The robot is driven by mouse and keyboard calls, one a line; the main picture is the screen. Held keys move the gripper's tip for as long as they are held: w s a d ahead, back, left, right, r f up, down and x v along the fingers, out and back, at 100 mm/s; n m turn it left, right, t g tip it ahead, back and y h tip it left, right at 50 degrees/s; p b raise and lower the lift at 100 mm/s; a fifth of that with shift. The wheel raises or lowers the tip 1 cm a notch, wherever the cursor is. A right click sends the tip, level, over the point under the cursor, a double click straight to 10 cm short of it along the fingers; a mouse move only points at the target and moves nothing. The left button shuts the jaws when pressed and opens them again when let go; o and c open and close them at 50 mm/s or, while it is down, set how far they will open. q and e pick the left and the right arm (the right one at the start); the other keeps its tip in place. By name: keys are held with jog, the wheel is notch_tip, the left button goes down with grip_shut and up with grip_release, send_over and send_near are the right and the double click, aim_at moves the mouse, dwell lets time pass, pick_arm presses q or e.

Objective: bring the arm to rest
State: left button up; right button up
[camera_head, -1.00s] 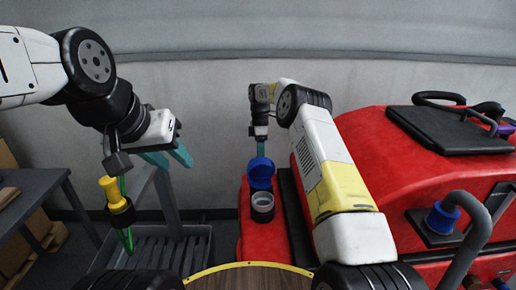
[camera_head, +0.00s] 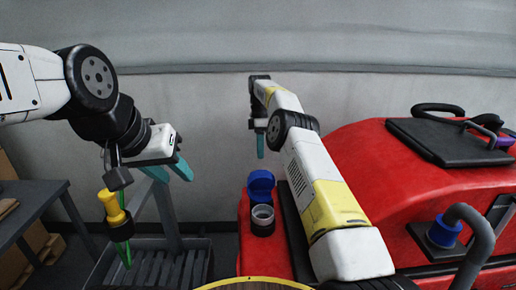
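My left gripper (camera_head: 172,172) is at the left, above the grey floor grate; its teal fingers stand apart with nothing seen between them. My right arm reaches forward over the red machine. My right gripper (camera_head: 260,147) hangs at the far end of that arm, its teal fingers pointing down. It is seen edge-on, so its opening cannot be judged. It is above and behind the blue flip cap (camera_head: 261,184), apart from it. The cap stands raised behind the round filler opening (camera_head: 262,217) on the red scrubber machine (camera_head: 375,160).
A yellow-and-black tool with a green end (camera_head: 117,215) hangs at the left, near my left gripper. A dark table (camera_head: 35,205) is at the far left. The grey grated tray (camera_head: 150,265) lies below. A second blue cap (camera_head: 443,232) and a grey hose (camera_head: 480,240) are at the right.

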jog(key=shift+r, duration=0.1)
jog(key=s+d+r+m+t, duration=0.1)
jog(key=s+r+m, duration=0.1)
jog(key=r, duration=0.6)
jog(key=s+d+r+m+t, duration=0.1)
jog(key=s+r+m, duration=0.15)
jog(key=r, duration=0.55)
jog(key=s+d+r+m+t+y, duration=0.1)
jog(key=s+d+r+m+t, duration=0.15)
jog(key=s+r, duration=0.65)
jog(key=s+d+m+t, duration=0.25)
jog(key=s+m, duration=0.25)
jog(key=s, duration=1)
jog(key=s+d+f+m, duration=0.1)
jog(key=s+f+m, duration=0.1)
jog(key=s, duration=0.5)
jog(key=s+d+f+m+t+y, duration=0.1)
jog(key=s+f+m, duration=0.2)
jog(key=s, duration=0.4)
jog(key=shift+f+t, duration=0.3)
jog(key=shift+f, duration=0.45)
jog(key=shift+d, duration=0.1)
